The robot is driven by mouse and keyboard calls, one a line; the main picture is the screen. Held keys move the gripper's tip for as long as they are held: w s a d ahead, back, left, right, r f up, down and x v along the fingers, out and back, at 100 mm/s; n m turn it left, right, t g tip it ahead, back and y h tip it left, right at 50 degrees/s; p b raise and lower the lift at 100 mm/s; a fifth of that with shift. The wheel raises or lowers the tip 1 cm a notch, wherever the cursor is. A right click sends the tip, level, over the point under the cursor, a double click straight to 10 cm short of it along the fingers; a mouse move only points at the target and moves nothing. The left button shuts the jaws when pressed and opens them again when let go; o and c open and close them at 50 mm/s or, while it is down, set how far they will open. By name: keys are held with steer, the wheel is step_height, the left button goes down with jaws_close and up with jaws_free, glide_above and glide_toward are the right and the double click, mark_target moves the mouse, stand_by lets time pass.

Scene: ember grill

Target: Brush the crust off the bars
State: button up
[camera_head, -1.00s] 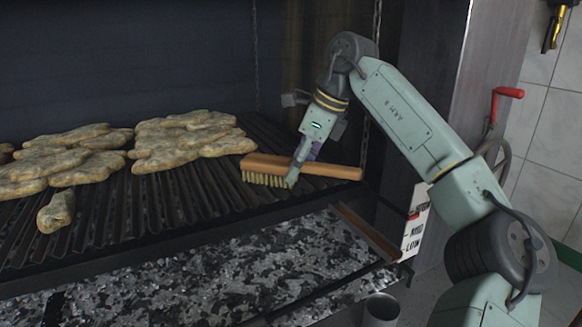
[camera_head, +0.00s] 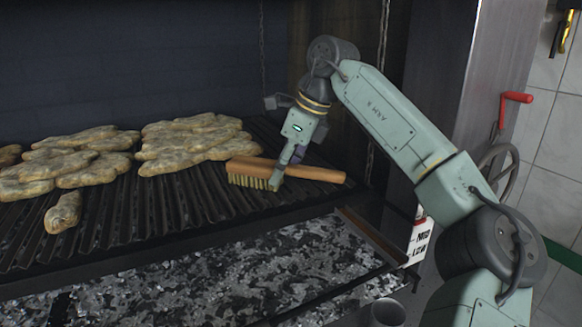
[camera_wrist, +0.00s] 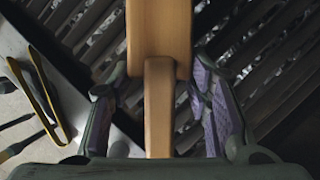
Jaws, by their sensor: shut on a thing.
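A wooden brush (camera_head: 312,172) with pale bristles is in my gripper (camera_head: 279,181) over the right part of the grill bars (camera_head: 180,207). My gripper is shut on its wooden body. In the wrist view the brush (camera_wrist: 159,40) lies between my purple-padded fingers. The bristles point down at the bars; I cannot tell whether they touch. Crust-brown, lumpy pieces lie on the bars in a left heap (camera_head: 70,165) and a middle heap (camera_head: 190,142). A smaller single piece (camera_head: 63,212) lies near the front edge.
Below the bars is a bed of grey ash and coals (camera_head: 230,275). A red crank handle (camera_head: 516,97) sticks out at the right pillar. A metal cup (camera_head: 386,312) stands at the lower front. A white sign (camera_head: 420,240) is on the right. The bars between the heaps and brush are clear.

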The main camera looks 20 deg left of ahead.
steer(key=shift+s+a+f, duration=0.15)
steer(key=shift+s+a, duration=1.05)
steer(key=shift+s, duration=0.3)
steer(key=shift+s+a+r, duration=0.2)
steer(key=shift+s+a, duration=2)
steer(key=shift+s, duration=0.3)
steer(key=shift+w+a+f, duration=0.1)
steer(key=shift+w+a, duration=0.55)
steer(key=shift+a, duration=0.2)
steer(key=shift+w+d, duration=1.55)
steer(key=shift+w, duration=0.3)
steer(key=shift+w+d, duration=1.55)
steer(key=shift+w, duration=0.25)
steer(key=shift+w+d, duration=1.55)
steer(key=shift+w, duration=0.3)
step_height(320, 180, up, 6)
steer(key=shift+r, duration=1.55)
